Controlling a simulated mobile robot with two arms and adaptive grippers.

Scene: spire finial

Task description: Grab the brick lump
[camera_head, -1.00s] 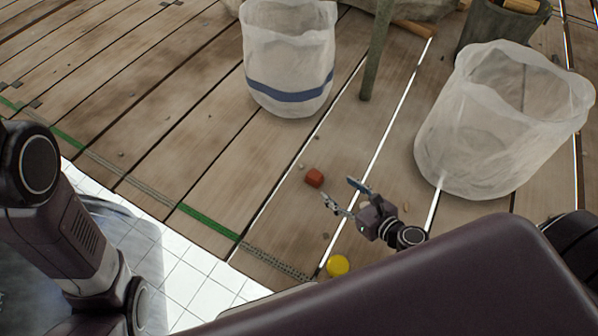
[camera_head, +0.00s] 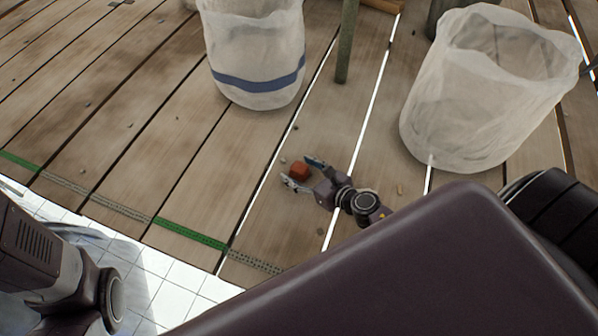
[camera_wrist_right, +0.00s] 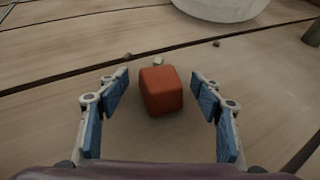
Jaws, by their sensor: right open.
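The brick lump (camera_head: 299,170) is a small red-orange block with rounded edges, lying on the wooden planks. In the right wrist view the brick lump (camera_wrist_right: 161,91) sits between the fingers, near their tips, with a gap on each side. My right gripper (camera_head: 300,171) is open, its fingers on either side of the lump in the head view. Its blue finger pads show in the right wrist view (camera_wrist_right: 160,92). My left gripper is not in view; only part of my left arm shows at the lower left.
A translucent white bag with a blue band (camera_head: 258,85) stands behind the lump. A larger translucent bag (camera_head: 465,125) stands to the right. A thin post (camera_head: 346,42) rises between them. Small pebbles dot the planks. White tiles (camera_head: 165,291) lie at the lower left.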

